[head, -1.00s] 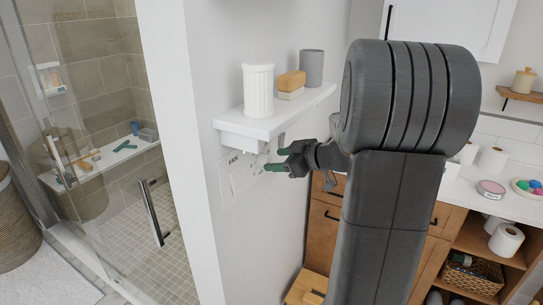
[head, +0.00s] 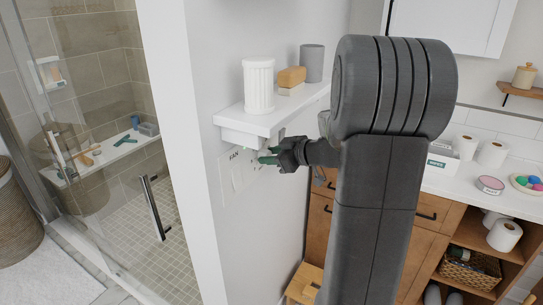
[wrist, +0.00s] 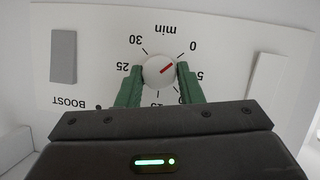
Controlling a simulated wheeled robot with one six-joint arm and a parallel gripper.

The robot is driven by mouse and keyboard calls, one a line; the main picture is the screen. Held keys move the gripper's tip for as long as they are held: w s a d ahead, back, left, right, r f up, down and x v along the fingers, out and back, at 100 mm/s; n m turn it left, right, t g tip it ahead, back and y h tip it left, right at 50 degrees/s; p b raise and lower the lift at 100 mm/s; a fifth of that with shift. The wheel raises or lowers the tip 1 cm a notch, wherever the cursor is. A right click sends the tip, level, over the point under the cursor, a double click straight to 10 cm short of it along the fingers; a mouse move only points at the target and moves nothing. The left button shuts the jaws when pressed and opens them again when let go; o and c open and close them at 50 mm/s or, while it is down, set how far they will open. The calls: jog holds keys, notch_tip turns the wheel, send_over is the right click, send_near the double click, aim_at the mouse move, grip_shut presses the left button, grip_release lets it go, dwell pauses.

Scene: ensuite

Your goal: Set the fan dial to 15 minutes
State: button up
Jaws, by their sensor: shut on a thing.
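The fan panel (head: 240,172) is a white plate on the wall below the small shelf. In the wrist view it shows upside down, with a round white dial (wrist: 158,71) in its middle. The dial's red mark points up and right, close to the 0 label. The numbers run around it from 0 to 30; those at the bottom are partly hidden by the fingers. My gripper (wrist: 159,72) has its green fingers on both sides of the dial, shut on it. In the head view my gripper (head: 268,156) is at the panel and covers the dial.
The white shelf (head: 270,120) juts out just above my gripper, bearing a ribbed white cup (head: 258,86), a soap-like block (head: 291,77) and a grey cup (head: 311,63). Flat switches (wrist: 63,56) flank the dial. A glass shower door (head: 110,130) stands left; a wooden cabinet is right.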

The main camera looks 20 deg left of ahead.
jog(key=m+g+b, duration=0.1)
jog(key=m, duration=0.1)
jog(key=m+g+b, duration=0.1)
jog(key=m+g, duration=0.1)
jog(key=m+g+b, duration=0.1)
jog(key=m+b, duration=0.1)
jog(key=shift+w+f+g, duration=0.1)
jog(key=shift+w+g, duration=0.2)
jog(key=shift+w, duration=0.1)
jog(key=m+g+y, duration=0.1)
jog(key=m, duration=0.2)
jog(key=shift+w, duration=0.1)
jog(key=m+g+y+p, duration=0.1)
jog(key=m, duration=0.1)
jog(key=shift+w+f+m+g, duration=0.1)
jog(key=shift+m+g, duration=0.3)
jog(key=m+y+p, duration=0.1)
jog(key=m, duration=0.2)
jog(key=shift+f+g, duration=0.1)
jog(key=shift+g, duration=0.2)
jog(key=m+y, duration=0.1)
jog(key=m, duration=0.1)
jog(key=m+y+p, duration=0.1)
jog(key=m, duration=0.1)
jog(key=m+p, duration=0.1)
jog(key=m, duration=0.1)
jog(key=shift+f+y, duration=0.3)
jog(key=shift+y, duration=0.1)
jog(key=shift+m, duration=0.3)
